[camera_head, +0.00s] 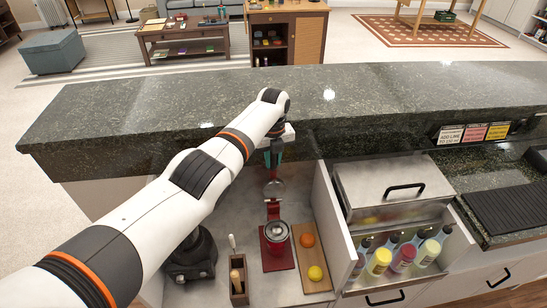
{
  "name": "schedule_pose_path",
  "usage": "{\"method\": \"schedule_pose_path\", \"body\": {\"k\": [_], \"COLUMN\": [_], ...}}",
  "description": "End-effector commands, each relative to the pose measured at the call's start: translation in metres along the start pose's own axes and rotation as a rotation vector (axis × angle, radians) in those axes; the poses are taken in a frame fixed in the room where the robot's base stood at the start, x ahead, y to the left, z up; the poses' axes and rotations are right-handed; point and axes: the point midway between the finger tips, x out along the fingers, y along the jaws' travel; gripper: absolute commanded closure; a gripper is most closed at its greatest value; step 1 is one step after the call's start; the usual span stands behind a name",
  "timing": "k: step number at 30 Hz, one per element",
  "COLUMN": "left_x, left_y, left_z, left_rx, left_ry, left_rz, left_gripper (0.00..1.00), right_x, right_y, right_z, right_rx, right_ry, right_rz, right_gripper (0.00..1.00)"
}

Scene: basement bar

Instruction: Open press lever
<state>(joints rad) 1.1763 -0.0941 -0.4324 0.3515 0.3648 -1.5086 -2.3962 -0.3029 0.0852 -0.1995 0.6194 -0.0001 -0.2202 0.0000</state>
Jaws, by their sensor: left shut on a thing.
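The red press (273,210) stands upright on the lower counter, with a red base and a metal cup (277,232) at its front. A round metal part (274,188) shows at its top, just below my left gripper. My left gripper (274,160) reaches down over the raised bar edge, its fingers shut on the upper end of the press lever. The fingers and wrist hide most of the lever, so its exact angle is hard to tell. My right gripper is not in view.
A wooden board (312,258) with an orange (307,240) and a lemon (315,273) lies right of the press. A wooden utensil holder (238,280) stands to its left. Bottles (403,257) fill a bin further right. The granite bar top (150,105) rises behind.

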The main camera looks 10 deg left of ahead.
Motion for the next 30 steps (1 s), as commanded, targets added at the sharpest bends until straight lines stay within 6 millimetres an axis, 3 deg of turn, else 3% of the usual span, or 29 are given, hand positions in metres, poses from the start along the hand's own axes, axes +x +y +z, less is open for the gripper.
{"method": "schedule_pose_path", "body": {"k": [1, 2, 5, 17, 21, 30], "left_x": [0.002, 0.002, 0.001, -0.009, -0.033, -0.092], "left_y": [-0.001, -0.001, -0.001, 0.001, 0.001, 0.000], "left_z": [0.001, 0.001, 0.000, -0.001, -0.001, -0.001], "left_rx": [0.000, 0.000, 0.000, 0.001, 0.001, 0.000], "left_ry": [-0.002, -0.002, -0.002, 0.002, 0.003, 0.002], "left_rz": [-0.002, -0.002, -0.002, 0.002, 0.003, 0.001], "left_gripper": [1.00, 0.73, 0.57, 0.57, 0.57, 0.57], "right_x": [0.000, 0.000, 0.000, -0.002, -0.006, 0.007], "right_y": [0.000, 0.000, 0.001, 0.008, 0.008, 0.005], "right_z": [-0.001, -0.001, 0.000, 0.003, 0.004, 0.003], "right_rx": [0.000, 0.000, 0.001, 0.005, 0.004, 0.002], "right_ry": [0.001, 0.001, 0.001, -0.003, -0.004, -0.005], "right_rz": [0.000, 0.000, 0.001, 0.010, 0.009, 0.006], "right_gripper": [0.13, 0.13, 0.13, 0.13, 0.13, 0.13]}}
